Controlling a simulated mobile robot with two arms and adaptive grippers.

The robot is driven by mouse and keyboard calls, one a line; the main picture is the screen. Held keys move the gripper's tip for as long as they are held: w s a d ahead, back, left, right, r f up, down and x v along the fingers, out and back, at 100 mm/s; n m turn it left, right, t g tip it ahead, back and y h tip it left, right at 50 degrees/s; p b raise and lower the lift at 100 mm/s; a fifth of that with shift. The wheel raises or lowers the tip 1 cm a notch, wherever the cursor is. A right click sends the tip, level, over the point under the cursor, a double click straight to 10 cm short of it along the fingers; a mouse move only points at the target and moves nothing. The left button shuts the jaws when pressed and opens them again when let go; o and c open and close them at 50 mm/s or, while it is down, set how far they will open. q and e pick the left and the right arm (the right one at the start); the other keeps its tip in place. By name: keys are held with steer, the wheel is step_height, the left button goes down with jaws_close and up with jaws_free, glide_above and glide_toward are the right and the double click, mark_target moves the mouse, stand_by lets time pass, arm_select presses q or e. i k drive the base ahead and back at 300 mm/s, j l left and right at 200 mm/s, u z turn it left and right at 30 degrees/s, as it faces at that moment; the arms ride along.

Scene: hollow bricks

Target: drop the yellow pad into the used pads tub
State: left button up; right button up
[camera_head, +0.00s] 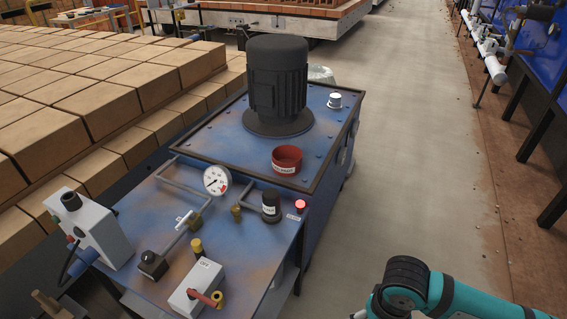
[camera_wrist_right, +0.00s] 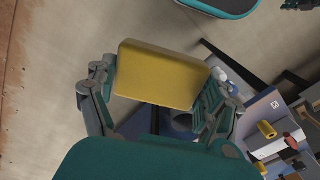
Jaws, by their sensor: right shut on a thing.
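The yellow pad (camera_wrist_right: 160,75) is a flat block with rounded edges, held between the two fingers of my right gripper (camera_wrist_right: 158,82) in the right wrist view. The gripper is shut on it, and the pad hangs clear of the floor. The small round red tub (camera_head: 287,160) with a white label stands open on the blue tank top; its label is too small to read surely. In the head view my right arm (camera_head: 420,290) is at the lower right, right of the tank, and the pad is out of that view. My left gripper is not clearly in view.
A dark motor (camera_head: 277,85) stands behind the tub, with a white cap (camera_head: 335,100) to its right. In front are a gauge (camera_head: 216,180), a black cylinder (camera_head: 270,207) and a red button (camera_head: 301,206). Bricks (camera_head: 100,100) fill the left. The floor right of the tank is clear.

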mark_target(288, 168)
steer(key=i+l+u, duration=0.15)
steer(key=u, duration=0.35)
steer(key=i+l+u, duration=0.1)
steer(key=u, duration=0.35)
steer(key=i+l+u, duration=0.1)
steer(key=l, duration=0.35)
steer(key=i+l+u, duration=0.15)
steer(key=l, duration=0.35)
steer(key=i+l+u, duration=0.1)
steer(key=l, duration=0.35)
steer(key=i+l+u, duration=0.15)
steer(key=l, duration=0.35)
steer(key=i+l+u, duration=0.1)
steer(key=l, duration=0.4)
